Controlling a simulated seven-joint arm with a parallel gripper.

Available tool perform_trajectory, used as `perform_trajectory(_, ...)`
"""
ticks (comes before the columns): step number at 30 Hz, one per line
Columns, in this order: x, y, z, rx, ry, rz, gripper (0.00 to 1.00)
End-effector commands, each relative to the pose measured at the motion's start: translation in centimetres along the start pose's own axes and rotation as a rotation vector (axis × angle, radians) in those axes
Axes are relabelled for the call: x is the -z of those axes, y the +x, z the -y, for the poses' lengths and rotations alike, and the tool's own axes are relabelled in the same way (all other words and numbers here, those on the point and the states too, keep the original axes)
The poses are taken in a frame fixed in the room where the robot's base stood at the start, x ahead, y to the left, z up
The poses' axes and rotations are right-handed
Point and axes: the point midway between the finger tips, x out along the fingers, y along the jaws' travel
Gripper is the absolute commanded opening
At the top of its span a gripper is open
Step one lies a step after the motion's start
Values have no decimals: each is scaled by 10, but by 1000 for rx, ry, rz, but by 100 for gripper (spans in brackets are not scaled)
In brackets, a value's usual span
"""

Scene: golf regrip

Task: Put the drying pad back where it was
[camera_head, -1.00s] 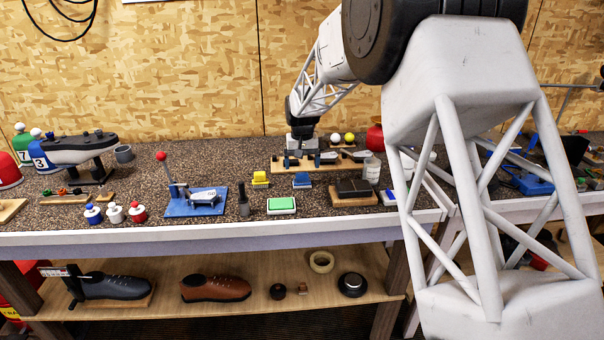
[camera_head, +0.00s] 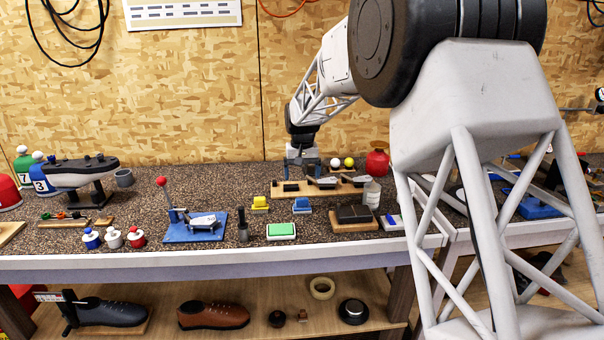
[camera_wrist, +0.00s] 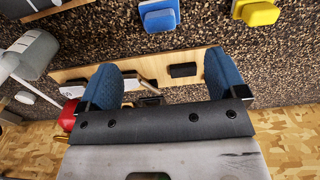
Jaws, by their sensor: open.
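My gripper (camera_head: 303,172) is open above the left part of a wooden board (camera_head: 262,190) at the back of the bench. In the wrist view its two blue-padded fingers (camera_wrist: 165,78) are spread apart with nothing held between them. A black block (camera_wrist: 183,70) on the board shows beyond the gap. Club-head-like pieces (camera_head: 325,183) lie on the board to its right. Which thing is the drying pad I cannot tell for sure; a green pad in a white frame (camera_head: 281,230) lies at the bench front, and a dark pad on a wooden base (camera_head: 354,214) to its right.
A yellow block (camera_head: 260,203) and a blue block (camera_head: 302,205) stand in front of the board. A bottle (camera_head: 371,192), a red container (camera_head: 377,162) and two balls (camera_head: 342,162) are close on its right. A blue-based press (camera_head: 195,228) stands left. Speckled bench is clear left of the board.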

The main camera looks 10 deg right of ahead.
Motion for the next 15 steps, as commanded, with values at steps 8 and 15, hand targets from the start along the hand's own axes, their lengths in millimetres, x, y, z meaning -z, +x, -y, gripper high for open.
perform_trajectory(8, 0, 0, 0, 0, 0, 0, 90)
perform_trajectory(15, -12, -9, -4, 0, 1, -6, 90)
